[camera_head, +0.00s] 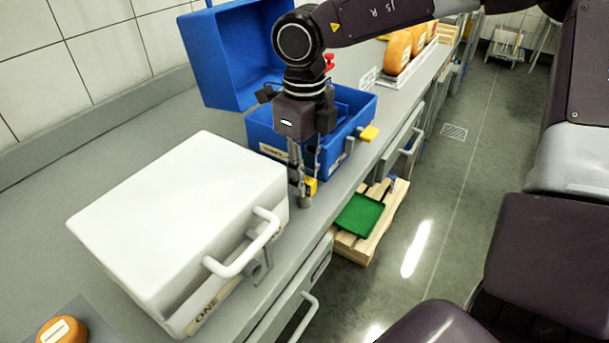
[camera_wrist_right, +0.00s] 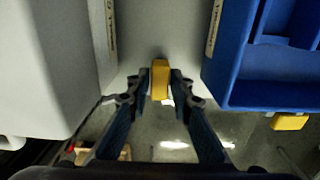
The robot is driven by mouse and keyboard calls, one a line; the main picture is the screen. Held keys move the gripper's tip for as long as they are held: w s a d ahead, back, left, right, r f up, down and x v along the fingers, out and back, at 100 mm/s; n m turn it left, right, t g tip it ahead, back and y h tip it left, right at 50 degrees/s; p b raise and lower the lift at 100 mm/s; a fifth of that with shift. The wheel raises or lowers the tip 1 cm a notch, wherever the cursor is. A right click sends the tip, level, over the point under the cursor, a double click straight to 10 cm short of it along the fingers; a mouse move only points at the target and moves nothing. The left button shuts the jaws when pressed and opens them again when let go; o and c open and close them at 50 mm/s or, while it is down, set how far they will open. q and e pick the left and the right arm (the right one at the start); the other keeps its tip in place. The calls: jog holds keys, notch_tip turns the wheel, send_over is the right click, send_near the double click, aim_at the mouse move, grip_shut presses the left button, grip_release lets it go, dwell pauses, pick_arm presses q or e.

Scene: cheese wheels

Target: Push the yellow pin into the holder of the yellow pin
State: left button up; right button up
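My right gripper (camera_head: 306,190) points down in the gap between the white box and the open blue box, near the counter's front edge. Its fingers are closed in on a small yellow piece (camera_head: 311,186), which looks like the yellow pin. In the right wrist view this piece (camera_wrist_right: 160,80) sits between the two fingertips (camera_wrist_right: 161,88). A second yellow piece (camera_head: 369,132) sticks out from the front of the blue box (camera_head: 335,163); it also shows in the right wrist view (camera_wrist_right: 290,121). I cannot make out the pin's holder clearly. My left gripper is not in view.
The closed white box (camera_head: 170,215) with a handle (camera_head: 243,250) stands left of the gripper. The blue lid (camera_head: 232,55) stands raised behind. Orange cheese wheels (camera_head: 398,52) stand farther back, another (camera_head: 62,330) at lower left. A wooden crate with a green tray (camera_head: 358,217) is below the counter.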

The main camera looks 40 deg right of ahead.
jog(key=shift+o, duration=1.4)
jog(key=shift+r, duration=0.1)
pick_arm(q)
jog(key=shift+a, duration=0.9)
pick_arm(e)
jog(key=shift+r, duration=3.95)
jog(key=shift+f, duration=0.1)
notch_tip(320, 180, down, 8)
jog(key=shift+r+p, duration=0.45)
jog(key=shift+r, duration=0.05)
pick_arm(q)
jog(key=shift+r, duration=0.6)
pick_arm(e)
jog(key=shift+r, duration=0.1)
